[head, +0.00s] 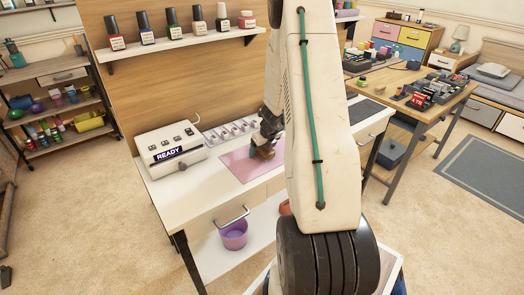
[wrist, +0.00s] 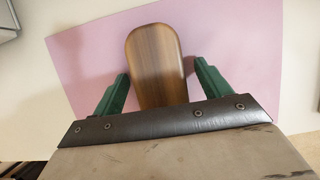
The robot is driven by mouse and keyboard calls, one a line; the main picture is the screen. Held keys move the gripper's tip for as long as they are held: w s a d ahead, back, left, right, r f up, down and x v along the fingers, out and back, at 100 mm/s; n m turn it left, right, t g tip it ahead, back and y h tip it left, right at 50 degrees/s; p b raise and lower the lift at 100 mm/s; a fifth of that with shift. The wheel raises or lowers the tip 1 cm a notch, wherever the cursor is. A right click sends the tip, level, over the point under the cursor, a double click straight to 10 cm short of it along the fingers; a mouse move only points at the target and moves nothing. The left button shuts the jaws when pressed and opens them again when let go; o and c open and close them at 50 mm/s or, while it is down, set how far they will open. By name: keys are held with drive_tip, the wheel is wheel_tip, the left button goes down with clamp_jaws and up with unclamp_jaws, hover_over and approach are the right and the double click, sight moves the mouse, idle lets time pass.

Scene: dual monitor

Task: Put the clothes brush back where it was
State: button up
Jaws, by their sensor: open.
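The clothes brush (wrist: 155,62) shows in the wrist view as a brown wooden back with a rounded end. It lies on or just above the pink mat (wrist: 235,45); I cannot tell which. My gripper (wrist: 162,84) is open, with one green finger on each side of the brush and a visible gap at both. The near end of the brush is hidden by the gripper body. In the head view my gripper (head: 264,143) is over the mat (head: 238,168), and a small brown part of the brush (head: 263,154) shows below it.
A white box with a READY display (head: 170,148) stands left of the mat on the white desk (head: 190,185). A white compartment tray (head: 230,130) is behind the mat. A shelf (head: 185,43) with several bottles hangs above. The desk's front left corner is clear.

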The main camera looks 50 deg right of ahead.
drive_tip(key=shift+c, duration=0.3)
drive_tip(key=c, duration=1.1)
drive_tip(key=shift+c, duration=0.2)
drive_tip(key=shift+r, duration=0.15)
drive_tip(key=shift+r, duration=0.95)
wheel_tip(320, 180, up, 2)
drive_tip(key=shift+r, duration=0.1)
drive_tip(key=s+a+r, duration=0.1)
drive_tip(key=s+a, duration=1)
drive_tip(key=shift+a, duration=0.3)
